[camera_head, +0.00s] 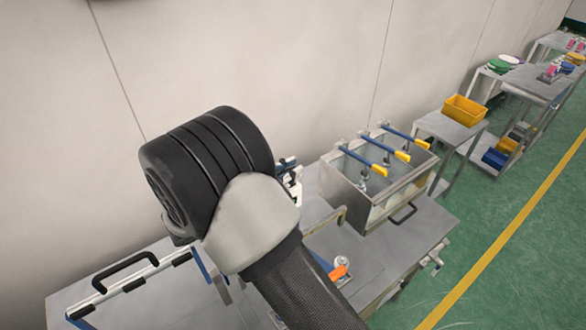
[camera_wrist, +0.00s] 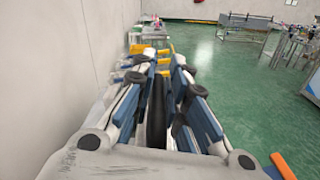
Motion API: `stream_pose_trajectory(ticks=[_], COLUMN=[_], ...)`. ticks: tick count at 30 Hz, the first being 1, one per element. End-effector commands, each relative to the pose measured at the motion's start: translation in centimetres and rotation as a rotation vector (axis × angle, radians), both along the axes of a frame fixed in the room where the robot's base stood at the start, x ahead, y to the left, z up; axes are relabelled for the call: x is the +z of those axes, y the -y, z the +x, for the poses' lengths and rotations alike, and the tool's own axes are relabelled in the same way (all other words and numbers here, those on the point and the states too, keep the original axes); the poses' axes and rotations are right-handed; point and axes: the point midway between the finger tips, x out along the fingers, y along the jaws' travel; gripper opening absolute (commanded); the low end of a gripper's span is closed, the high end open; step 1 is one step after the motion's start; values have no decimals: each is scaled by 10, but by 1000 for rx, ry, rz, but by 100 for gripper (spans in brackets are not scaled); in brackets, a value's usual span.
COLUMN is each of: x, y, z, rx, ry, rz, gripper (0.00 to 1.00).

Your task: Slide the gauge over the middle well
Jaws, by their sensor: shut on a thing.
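My gripper (camera_wrist: 162,65) fills the middle of the wrist view, with blue and grey fingers on both sides. It is shut on a dark upright piece (camera_wrist: 156,115) between the fingers. I cannot tell if this piece belongs to the gauge. In the head view my arm hides most of the gripper; only a small white and blue part (camera_head: 290,172) shows behind it. To its right, a metal box (camera_head: 347,200) carries several blue levers with yellow ends. I cannot make out the gauge or the middle well for certain.
The metal bench (camera_head: 425,222) holds the box and a small fixture with an orange part (camera_head: 338,272). A frame with a black handle (camera_head: 125,272) is at the left. The wall (camera_head: 300,60) stands close behind. A yellow bin (camera_head: 464,110) sits on a farther table.

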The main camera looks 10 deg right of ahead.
Motion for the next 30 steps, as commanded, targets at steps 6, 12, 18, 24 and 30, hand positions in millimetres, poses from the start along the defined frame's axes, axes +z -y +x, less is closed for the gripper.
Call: stream_pose_trajectory(ticks=[6, 12, 18, 24, 30], x=[4, 3, 2, 4, 32], y=[-3, -2, -1, -1, 0], z=[3, 2, 1, 1, 1], rx=[9, 7, 5, 4, 4], ry=[15, 11, 7, 6, 9], rz=[1, 1, -1, -1, 2], gripper=[14, 28, 31, 31, 31])
